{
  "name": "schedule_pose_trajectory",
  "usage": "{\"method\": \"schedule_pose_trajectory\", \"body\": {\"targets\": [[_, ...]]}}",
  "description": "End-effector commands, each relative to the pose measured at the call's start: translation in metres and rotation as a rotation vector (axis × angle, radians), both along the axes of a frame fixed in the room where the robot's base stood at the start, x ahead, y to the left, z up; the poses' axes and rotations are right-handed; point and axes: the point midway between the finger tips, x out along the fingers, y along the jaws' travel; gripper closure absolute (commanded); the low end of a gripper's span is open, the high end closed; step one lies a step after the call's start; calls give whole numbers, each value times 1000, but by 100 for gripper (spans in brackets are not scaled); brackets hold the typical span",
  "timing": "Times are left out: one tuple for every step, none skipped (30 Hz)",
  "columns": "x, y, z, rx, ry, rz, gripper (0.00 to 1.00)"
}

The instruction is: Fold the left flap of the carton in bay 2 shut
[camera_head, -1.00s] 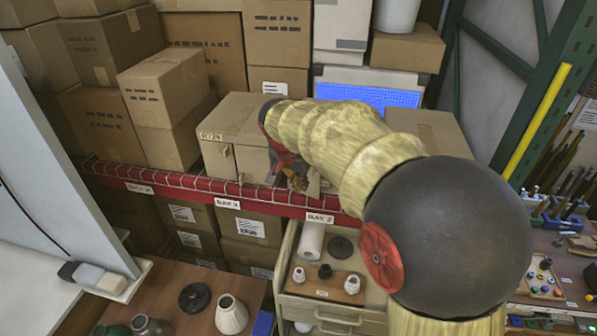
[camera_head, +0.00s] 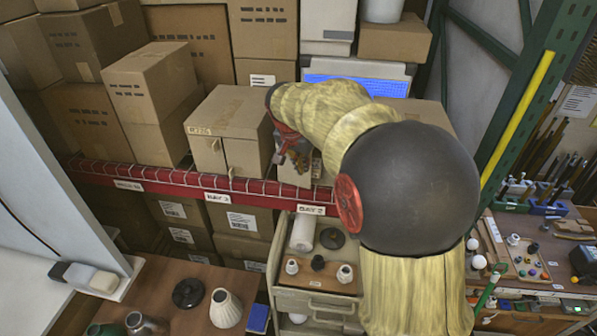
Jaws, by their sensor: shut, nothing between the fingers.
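My gripper (camera_head: 293,158) reaches over the red shelf edge above the BAY 2 label (camera_head: 311,210). It is shut, with nothing seen held in it. A small tan part of the carton in bay 2 (camera_head: 294,178) shows just below the gripper. My gripper and arm cover most of this carton. Its left flap cannot be made out, so I cannot tell how far it stands open or whether the gripper touches it.
A closed-looking carton (camera_head: 232,128) stands left of my gripper above the BAY 3 label (camera_head: 217,197). The red wire-edged shelf beam (camera_head: 170,188) runs in front. Another carton (camera_head: 420,111) shows right of my arm. A drawer unit (camera_head: 315,303) with small parts stands below.

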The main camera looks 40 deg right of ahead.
Motion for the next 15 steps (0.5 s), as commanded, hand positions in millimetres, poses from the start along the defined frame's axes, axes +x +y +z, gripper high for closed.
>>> {"method": "schedule_pose_trajectory", "body": {"targets": [[0, -8, -5, 0, 0, -3, 100], [1, -11, -5, 0, 0, -3, 100], [1, -15, -5, 0, 0, -2, 100], [2, -18, -4, 0, 0, -2, 100], [2, -20, -4, 0, -1, -2, 100], [3, -21, -3, 0, 0, -1, 100], [3, -22, -2, 0, 0, -1, 100], [3, -22, -2, 0, -1, 0, 100], [3, -23, -1, 0, -1, 0, 100], [3, -22, -1, 0, -1, 1, 100], [3, -22, 0, 0, -1, 1, 100], [3, -22, 0, 0, -1, 1, 100], [3, -22, 0, 0, -1, 1, 100], [3, -22, 0, 0, 0, 1, 100], [3, -22, 0, 0, 0, 1, 100]]}}
